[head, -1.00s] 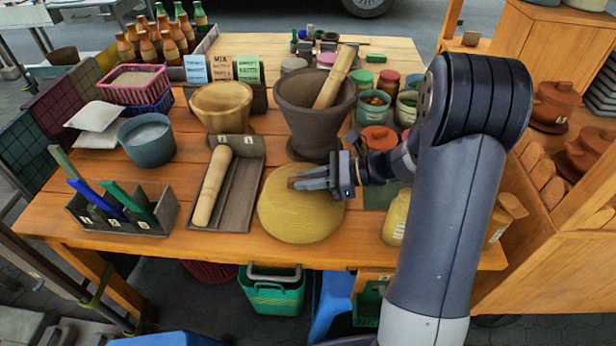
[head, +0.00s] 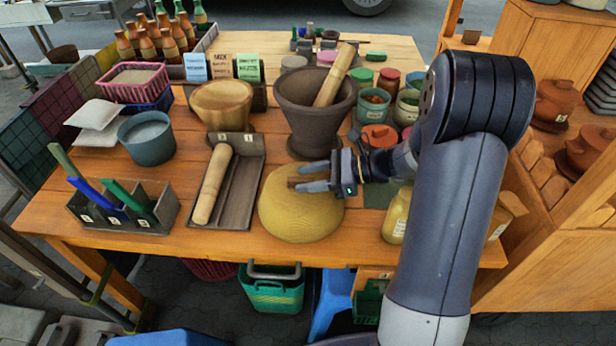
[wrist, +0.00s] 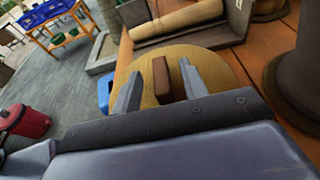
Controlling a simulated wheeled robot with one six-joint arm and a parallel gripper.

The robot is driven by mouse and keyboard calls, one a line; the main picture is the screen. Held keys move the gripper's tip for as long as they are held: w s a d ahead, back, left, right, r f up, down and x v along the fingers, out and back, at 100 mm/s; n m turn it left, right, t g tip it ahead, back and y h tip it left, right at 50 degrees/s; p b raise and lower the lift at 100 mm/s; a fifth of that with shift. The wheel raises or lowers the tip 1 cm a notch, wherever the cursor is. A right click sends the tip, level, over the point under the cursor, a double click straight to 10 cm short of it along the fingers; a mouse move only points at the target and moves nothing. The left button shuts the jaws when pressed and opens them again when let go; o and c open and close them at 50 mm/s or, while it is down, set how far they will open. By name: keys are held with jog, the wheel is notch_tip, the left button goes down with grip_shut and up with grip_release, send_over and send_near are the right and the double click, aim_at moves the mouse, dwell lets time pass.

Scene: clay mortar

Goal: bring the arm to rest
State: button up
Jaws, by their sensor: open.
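My gripper (head: 301,178) is open over the round, yellow woven lid (head: 300,222) at the table's front middle. In the wrist view its two fingers (wrist: 161,84) stand apart on either side of the lid's brown block-shaped knob (wrist: 161,80), with a gap visible on both sides. The lid rests on the wooden table, and what is under it is hidden. My arm reaches in from the right.
A dark mortar (head: 310,118) with a wooden pestle (head: 334,76) stands just behind the lid. A tray (head: 241,190) with a wooden roller (head: 212,184) lies left. Jars, including a yellow one (head: 397,215), stand close by my arm on the right.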

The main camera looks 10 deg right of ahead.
jog(key=v, duration=0.7)
jog(key=x, duration=0.6)
jog(key=shift+a+f, duration=0.1)
jog(key=shift+a, duration=0.2)
jog(key=r+p, duration=0.1)
jog(key=r, duration=0.1)
jog(key=r+p, duration=0.3)
jog(key=shift+w+a+r, duration=0.1)
jog(key=shift+a+r, duration=0.2)
jog(key=shift+f, duration=0.1)
